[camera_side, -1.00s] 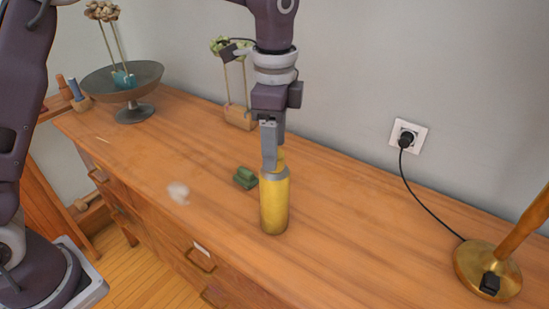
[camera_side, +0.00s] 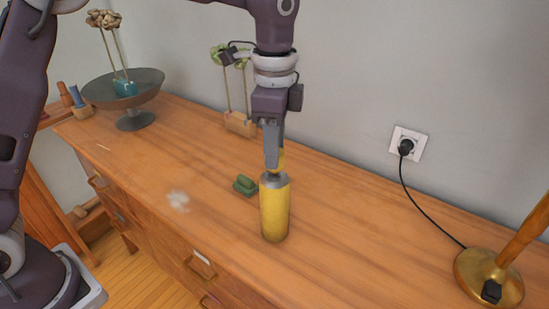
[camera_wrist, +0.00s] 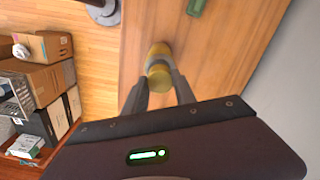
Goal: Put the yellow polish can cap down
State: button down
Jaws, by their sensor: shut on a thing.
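The yellow polish can (camera_side: 275,212) stands upright on the wooden dresser top, its grey shoulder showing. The small yellow cap (camera_side: 281,158) is just above the can's top, partly hidden behind a finger. My gripper (camera_side: 273,166) points straight down and is shut on the cap. In the side view I cannot tell whether a thin gap lies between cap and can. In the wrist view the yellow of cap and can (camera_wrist: 158,62) overlaps just beyond my fingertips.
A green block-like object (camera_side: 245,185) lies left of the can, with a whitish clump (camera_side: 178,200) farther left. A dark bowl (camera_side: 145,88) and a wooden plant stand (camera_side: 239,124) are at the back. A brass lamp base (camera_side: 488,277) stands right.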

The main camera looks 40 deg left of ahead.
notch_tip(320, 180, up, 8)
jog(key=shift+d+f, duration=0.1)
jog(key=shift+f, duration=0.15)
jog(key=s+d+f+m, duration=0.1)
jog(key=d+f, duration=0.3)
jog(key=f, duration=0.5)
jog(key=s+d+f+m, duration=0.1)
jog(key=d+f+m, duration=0.2)
jog(key=f, duration=0.6)
jog(key=s+d+f+m, duration=0.1)
jog(key=d+f, duration=0.3)
jog(key=f, duration=0.5)
jog(key=shift+s+d+f+m, duration=0.1)
jog(key=shift+d+f+m, duration=0.25)
jog(key=shift+m, duration=0.35)
jog(key=c, duration=1)
grip_release()
jog(key=shift+f, duration=0.1)
